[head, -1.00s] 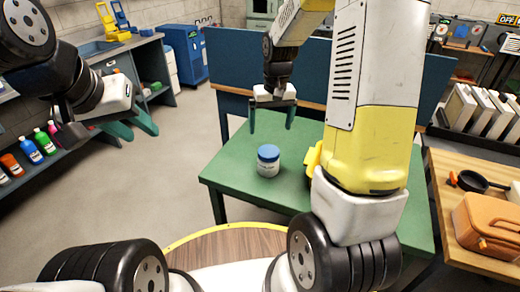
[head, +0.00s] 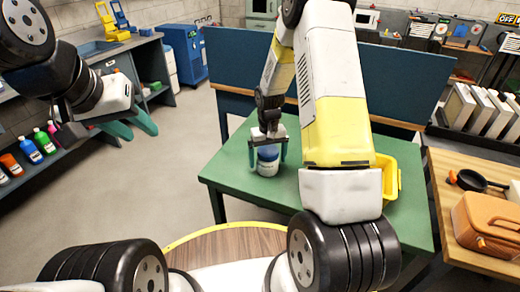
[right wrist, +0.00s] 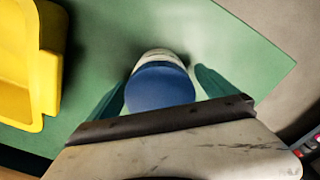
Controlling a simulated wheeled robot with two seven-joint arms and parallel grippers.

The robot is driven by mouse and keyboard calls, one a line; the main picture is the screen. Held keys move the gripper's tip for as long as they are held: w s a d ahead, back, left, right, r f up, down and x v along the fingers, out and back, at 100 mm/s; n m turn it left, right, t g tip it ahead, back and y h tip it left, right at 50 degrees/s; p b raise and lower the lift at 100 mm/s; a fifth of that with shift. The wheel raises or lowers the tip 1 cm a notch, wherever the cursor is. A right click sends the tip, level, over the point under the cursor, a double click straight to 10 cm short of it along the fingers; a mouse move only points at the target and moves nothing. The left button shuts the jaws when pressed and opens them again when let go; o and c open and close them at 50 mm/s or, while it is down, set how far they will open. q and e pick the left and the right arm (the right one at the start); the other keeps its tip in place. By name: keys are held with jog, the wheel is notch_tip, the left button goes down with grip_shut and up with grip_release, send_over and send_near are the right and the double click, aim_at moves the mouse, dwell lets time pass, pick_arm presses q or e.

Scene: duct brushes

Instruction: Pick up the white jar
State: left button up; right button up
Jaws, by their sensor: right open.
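The white jar (head: 267,168) with a blue lid stands upright on the green table (head: 232,172), near its left end. In the right wrist view its blue lid (right wrist: 160,88) faces the camera and hides most of the body. My right gripper (head: 268,158) is over the jar, with its green fingers apart on either side of it. In the right wrist view the fingers (right wrist: 162,92) flank the lid, and a gap shows beside the right finger. My left gripper (head: 135,128) is at the left, away from the table, with its fingers apart and empty.
A yellow bin (head: 391,178) stands on the green table, partly behind my right arm; it also shows in the right wrist view (right wrist: 28,65). A wooden table (head: 440,215) with a pan (head: 482,181) and an orange case (head: 488,225) is at the right. Blue panels (head: 390,80) stand behind.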

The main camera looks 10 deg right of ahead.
jog(key=shift+f, duration=0.1)
jog(key=shift+c, duration=0.5)
jog(key=c, duration=1.4)
jog(key=shift+c, duration=0.5)
